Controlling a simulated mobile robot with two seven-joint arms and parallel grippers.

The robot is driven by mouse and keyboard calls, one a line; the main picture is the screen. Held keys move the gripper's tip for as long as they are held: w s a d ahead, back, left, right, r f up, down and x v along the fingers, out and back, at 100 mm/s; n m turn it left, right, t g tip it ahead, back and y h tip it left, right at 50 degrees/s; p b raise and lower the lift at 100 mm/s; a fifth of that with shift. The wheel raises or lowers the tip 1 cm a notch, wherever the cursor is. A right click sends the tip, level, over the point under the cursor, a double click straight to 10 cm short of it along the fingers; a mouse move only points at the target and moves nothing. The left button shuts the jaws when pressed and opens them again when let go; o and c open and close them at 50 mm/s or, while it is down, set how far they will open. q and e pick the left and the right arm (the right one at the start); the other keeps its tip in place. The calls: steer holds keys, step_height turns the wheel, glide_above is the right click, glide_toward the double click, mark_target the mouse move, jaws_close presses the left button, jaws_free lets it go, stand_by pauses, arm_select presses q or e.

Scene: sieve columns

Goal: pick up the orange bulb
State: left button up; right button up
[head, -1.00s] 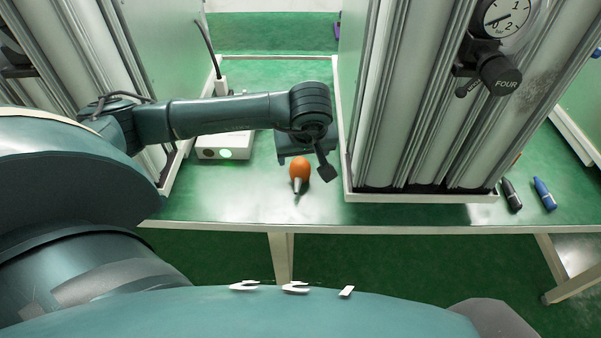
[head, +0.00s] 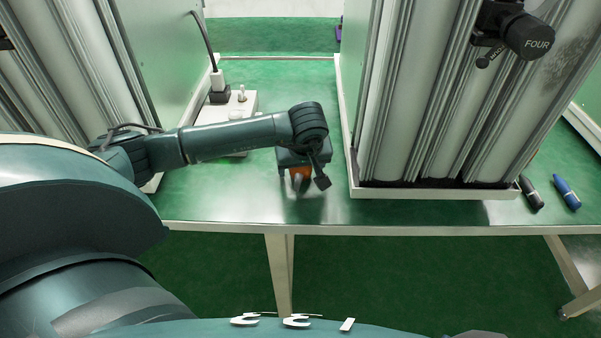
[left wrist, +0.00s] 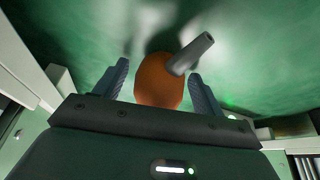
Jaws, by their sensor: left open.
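The orange bulb (left wrist: 158,80), with a grey tube-like tip (left wrist: 190,54), is on the green table. In the left wrist view it sits between the two fingers of my left gripper (left wrist: 160,88), which is open, with a gap visible on the right side. In the head view my left gripper (head: 303,168) is over the bulb and covers most of it. Only a small orange part (head: 300,173) shows below the gripper. My right gripper is not in view.
A column unit (head: 430,100) with a white base edge stands just right of my left gripper. A white box (head: 232,112) with a cable is behind my left forearm. A black marker (head: 531,192) and a blue marker (head: 567,192) lie at the right. The table's front edge is close.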

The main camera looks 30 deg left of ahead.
arm_select(q)
steer(key=shift+c, duration=0.5)
steer(key=c, duration=0.6)
